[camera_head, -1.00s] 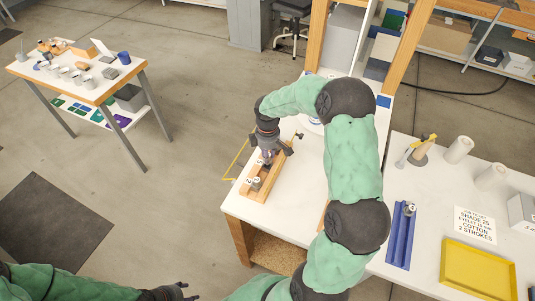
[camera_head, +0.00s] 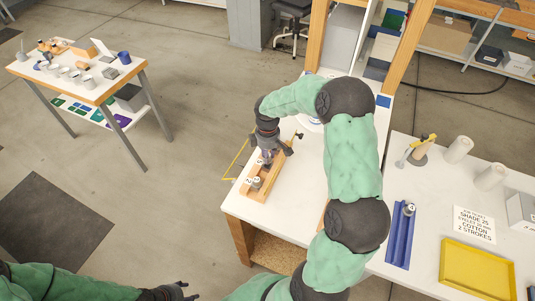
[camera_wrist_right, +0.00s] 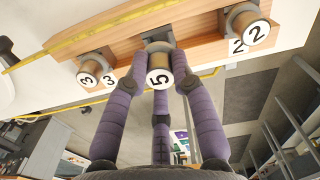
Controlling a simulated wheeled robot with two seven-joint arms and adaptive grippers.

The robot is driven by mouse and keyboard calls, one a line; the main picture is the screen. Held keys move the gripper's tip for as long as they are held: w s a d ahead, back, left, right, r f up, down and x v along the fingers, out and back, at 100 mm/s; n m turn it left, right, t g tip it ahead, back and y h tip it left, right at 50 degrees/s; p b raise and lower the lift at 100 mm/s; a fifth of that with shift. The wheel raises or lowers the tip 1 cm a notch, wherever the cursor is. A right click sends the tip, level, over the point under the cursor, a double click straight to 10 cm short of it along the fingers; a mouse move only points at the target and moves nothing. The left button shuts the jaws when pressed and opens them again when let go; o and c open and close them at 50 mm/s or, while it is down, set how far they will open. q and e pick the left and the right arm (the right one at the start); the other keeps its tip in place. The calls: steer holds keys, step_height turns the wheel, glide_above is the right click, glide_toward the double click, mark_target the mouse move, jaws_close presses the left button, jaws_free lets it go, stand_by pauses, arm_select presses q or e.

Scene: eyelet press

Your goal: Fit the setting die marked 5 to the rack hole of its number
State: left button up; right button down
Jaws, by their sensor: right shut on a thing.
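The die marked 5 (camera_wrist_right: 158,75) is between the purple fingers of my right gripper (camera_wrist_right: 158,82), which is shut on it. It is at the middle of the wooden rack (camera_wrist_right: 200,30); whether it is seated in the hole is hidden. The rack also shows in the head view (camera_head: 249,192), on the white table, with my right gripper (camera_head: 268,157) over it. A die marked 3 (camera_wrist_right: 92,72) stands at the rack's left and a die marked 2 (camera_wrist_right: 245,28) at its right, each beside a matching label. My left gripper (camera_head: 183,291) is empty at the bottom edge, its fingers apart.
A blue holder (camera_head: 398,245) with one die stands on the right-hand table. A yellow tray (camera_head: 478,274), a printed card (camera_head: 474,225) and white spools (camera_head: 459,149) are there too. A cluttered side table (camera_head: 98,94) stands far left.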

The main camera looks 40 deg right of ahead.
steer(key=shift+f, duration=0.4)
stand_by(0.8)
stand_by(1.8)
steer(key=shift+f+b, duration=0.6)
steer(key=shift+f, duration=0.55)
stand_by(0.3)
steer(key=c, duration=1)
jaws_free()
steer(key=shift+o, duration=0.2)
steer(key=shift+r, duration=0.1)
steer(key=shift+r+p, duration=1.85)
steer(key=shift+r, duration=0.6)
